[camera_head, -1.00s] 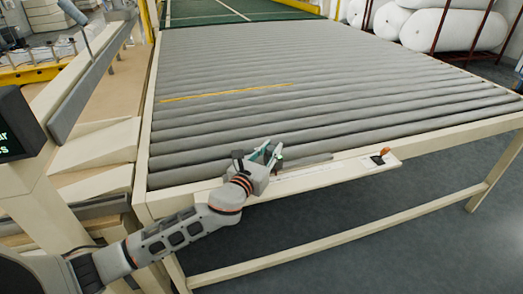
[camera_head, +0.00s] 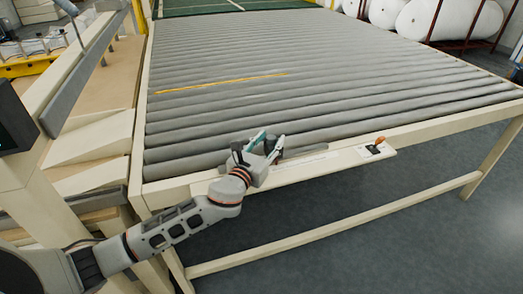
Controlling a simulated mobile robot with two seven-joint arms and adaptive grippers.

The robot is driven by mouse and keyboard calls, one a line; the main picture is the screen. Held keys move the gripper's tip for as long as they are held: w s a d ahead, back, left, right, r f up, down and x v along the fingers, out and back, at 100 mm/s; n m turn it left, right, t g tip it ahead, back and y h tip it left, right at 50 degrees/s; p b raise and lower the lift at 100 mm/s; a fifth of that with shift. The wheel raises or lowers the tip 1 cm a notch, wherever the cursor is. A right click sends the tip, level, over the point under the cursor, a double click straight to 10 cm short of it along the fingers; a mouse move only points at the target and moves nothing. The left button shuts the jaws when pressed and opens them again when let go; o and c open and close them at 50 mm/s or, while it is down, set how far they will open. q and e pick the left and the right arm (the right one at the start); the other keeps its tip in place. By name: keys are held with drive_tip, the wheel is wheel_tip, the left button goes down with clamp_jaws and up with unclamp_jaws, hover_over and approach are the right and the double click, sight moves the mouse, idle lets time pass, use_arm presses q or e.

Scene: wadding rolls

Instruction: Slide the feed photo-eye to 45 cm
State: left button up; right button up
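The front rail of the roller table carries a pale strip with a scale-like label (camera_head: 304,164). My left gripper (camera_head: 271,138) is at the rail, left of the label, with its fingers pointing up and away over the edge of the rollers. Its two fingers stand apart, and I see nothing clearly held between them. A grey bar (camera_head: 305,150) runs along the rail just right of the fingers. I cannot clearly make out the photo-eye; the gripper may hide it. The scale figures are too small to read. My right gripper is not in view.
A small plate with an orange knob (camera_head: 380,140) sits at the strip's right end. The grey rollers (camera_head: 330,85) fill the table, with a yellow line (camera_head: 220,84) across them. Floor is clear in front.

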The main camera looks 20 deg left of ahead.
use_arm(q)
drive_tip(key=s, duration=0.3)
drive_tip(key=s+a, duration=0.1)
drive_tip(key=s, duration=0.3)
drive_tip(key=s+a, duration=0.1)
drive_tip(key=s, duration=0.2)
drive_tip(key=shift+s, duration=0.35)
